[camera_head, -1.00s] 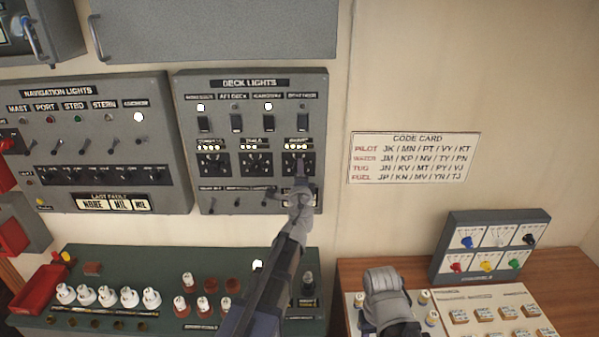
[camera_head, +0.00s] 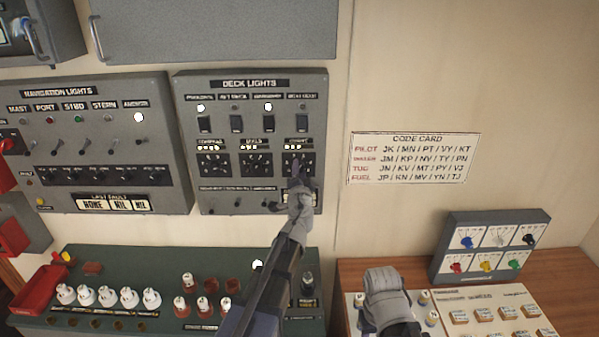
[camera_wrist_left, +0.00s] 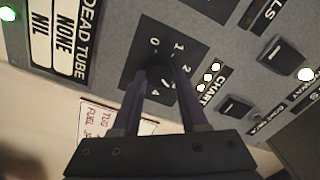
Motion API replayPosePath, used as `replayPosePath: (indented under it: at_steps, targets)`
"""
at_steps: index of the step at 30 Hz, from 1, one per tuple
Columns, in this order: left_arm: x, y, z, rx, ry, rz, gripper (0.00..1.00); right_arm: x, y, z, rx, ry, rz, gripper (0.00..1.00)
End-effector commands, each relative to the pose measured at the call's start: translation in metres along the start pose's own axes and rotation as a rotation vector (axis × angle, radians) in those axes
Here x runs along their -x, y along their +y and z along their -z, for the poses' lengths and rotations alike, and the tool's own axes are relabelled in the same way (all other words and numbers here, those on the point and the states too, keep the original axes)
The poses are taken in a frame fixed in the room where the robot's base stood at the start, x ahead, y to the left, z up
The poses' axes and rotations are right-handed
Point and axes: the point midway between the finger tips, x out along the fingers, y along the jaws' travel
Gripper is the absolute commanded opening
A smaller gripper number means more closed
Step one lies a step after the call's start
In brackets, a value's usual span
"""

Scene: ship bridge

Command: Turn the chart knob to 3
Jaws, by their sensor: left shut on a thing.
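The chart knob is the rightmost of the dials on the deck lights panel (camera_head: 258,83). In the left wrist view its dark dial plate (camera_wrist_left: 130,68) carries white numerals; 0, 1, 2 and 4 can be read. My left gripper (camera_wrist_left: 155,82) is shut on the chart knob (camera_wrist_left: 156,74), one finger on each side. In the head view my left gripper (camera_head: 296,172) covers much of that dial. The knob's pointer is hidden, so its setting cannot be read. My right gripper (camera_head: 385,290) is low at the right, away from the panel; its fingers cannot be made out.
Small switches stand just below the dials, close to my left gripper. The navigation lights panel (camera_head: 95,180) is at the left. A green bench (camera_head: 150,258) with bulbs lies below. A code card (camera_head: 414,158) hangs right. A wooden desk (camera_head: 570,275) holds a plug box (camera_head: 450,240).

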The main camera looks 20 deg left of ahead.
Motion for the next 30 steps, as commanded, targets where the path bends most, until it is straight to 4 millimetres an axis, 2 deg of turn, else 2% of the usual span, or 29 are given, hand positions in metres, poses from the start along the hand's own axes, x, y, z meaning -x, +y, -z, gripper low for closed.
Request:
replayPosePath:
  at_steps: [14, 15, 22, 30]
  targets:
    - [0.0015, 0.0005, -0.0009, 0.014, -0.001, 0.0, 0.0, -0.0007, -0.0001, 0.0, 0.0, 0.0, 0.0, 0.5]
    - [0.0016, 0.0005, -0.0009, 0.014, -0.001, 0.0, 0.46, -0.0007, -0.0001, 0.0, 0.0, 0.0, 0.0, 0.5]
    - [0.0009, 0.0003, -0.0005, 0.012, 0.0, 0.0, 0.72, -0.0004, 0.0, 0.0, 0.0, 0.0, 0.0, 0.5]
    - [0.0012, 0.0002, -0.0002, 0.011, 0.0, 0.0, 0.73, -0.0002, 0.0, 0.0, 0.0, 0.0, 0.0, 0.5]
